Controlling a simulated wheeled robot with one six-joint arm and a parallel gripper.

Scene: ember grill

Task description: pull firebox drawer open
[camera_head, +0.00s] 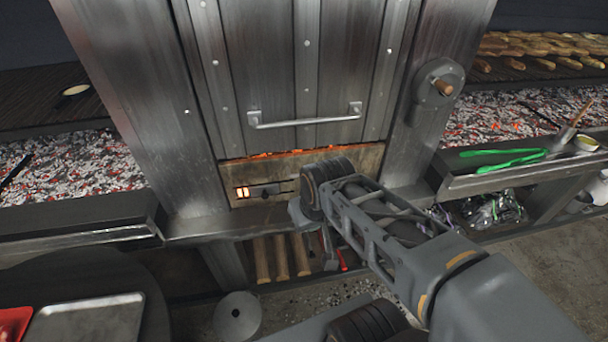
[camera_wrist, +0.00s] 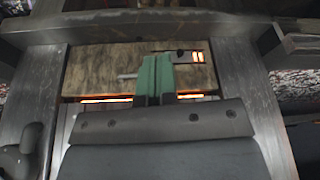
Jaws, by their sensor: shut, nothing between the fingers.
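The firebox drawer (camera_head: 345,163) is a scorched, tan-brown metal front low in the steel cabinet, with an orange glow along its top edge. It seems flush with the frame. A thin horizontal bar (camera_head: 268,189) crosses its lower part, beside a small glowing vent (camera_head: 242,192). The wrist view shows the drawer front (camera_wrist: 100,68) upside down, with the bar (camera_wrist: 127,76) running up to the fingers. My gripper (camera_wrist: 157,58) has its green fingers shut together in front of the drawer. I cannot tell whether they touch the bar. In the head view my wrist hides the fingers.
A door handle (camera_head: 305,119) sticks out above the drawer. A steel ledge (camera_head: 235,223) runs below it, with logs (camera_head: 281,258) underneath. Coal beds lie on both sides. A right shelf (camera_head: 480,178) holds green tongs (camera_head: 503,158). A metal tray (camera_head: 90,325) lies at front left.

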